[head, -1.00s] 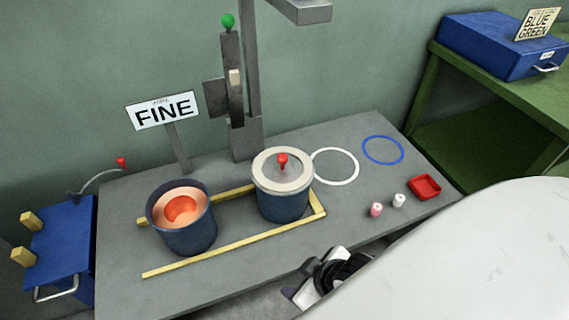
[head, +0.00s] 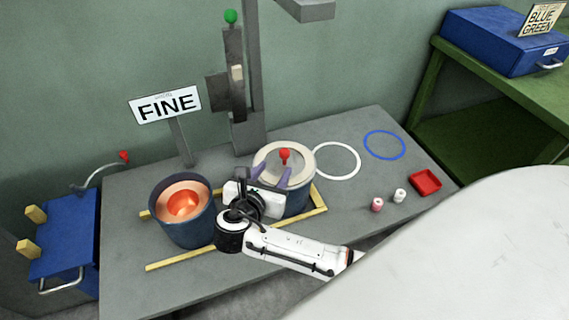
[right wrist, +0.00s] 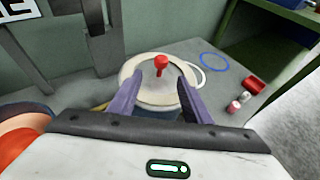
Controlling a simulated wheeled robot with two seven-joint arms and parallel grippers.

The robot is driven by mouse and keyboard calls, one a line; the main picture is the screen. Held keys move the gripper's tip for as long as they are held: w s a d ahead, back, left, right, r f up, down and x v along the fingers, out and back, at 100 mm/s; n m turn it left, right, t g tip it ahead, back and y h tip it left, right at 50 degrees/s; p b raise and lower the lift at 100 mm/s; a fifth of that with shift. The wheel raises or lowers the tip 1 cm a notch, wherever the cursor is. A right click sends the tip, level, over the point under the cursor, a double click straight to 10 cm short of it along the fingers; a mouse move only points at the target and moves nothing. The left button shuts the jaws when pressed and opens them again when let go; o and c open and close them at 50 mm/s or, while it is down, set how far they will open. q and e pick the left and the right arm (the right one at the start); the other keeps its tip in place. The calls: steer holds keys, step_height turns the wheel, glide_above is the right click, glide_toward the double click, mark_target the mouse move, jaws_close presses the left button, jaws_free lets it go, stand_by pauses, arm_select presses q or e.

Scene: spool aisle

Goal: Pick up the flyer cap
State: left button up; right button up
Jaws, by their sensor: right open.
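The flyer cap appears to be the round pale lid (head: 305,158) with a red knob (head: 284,154), lying on top of a dark blue pot (head: 300,200). My right gripper (head: 270,174) is open and empty, at the near side of the cap, with its purple fingers pointing toward the knob. In the right wrist view the cap (right wrist: 147,92) lies between and beyond the two fingers, with the red knob (right wrist: 161,63) near the middle. The fingers are apart from the knob; whether they touch the cap is unclear. My left gripper is out of view.
An open pot with an orange spool (head: 182,206) stands left of my right gripper. A grey post (head: 250,130) and a FINE sign (head: 166,104) rise behind. White and blue rings, two small spools and a red tray (head: 425,182) lie to the right.

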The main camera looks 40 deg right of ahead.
mark_target(283, 157)
steer(key=x, duration=0.4)
steer(key=shift+w+d, duration=0.2)
steer(key=shift+d, duration=0.1)
steer(key=shift+b+x, duration=0.5)
steer(key=shift+x, duration=2.2)
steer(key=shift+d+r, duration=0.1)
steer(key=shift+r, duration=0.15)
jaws_close()
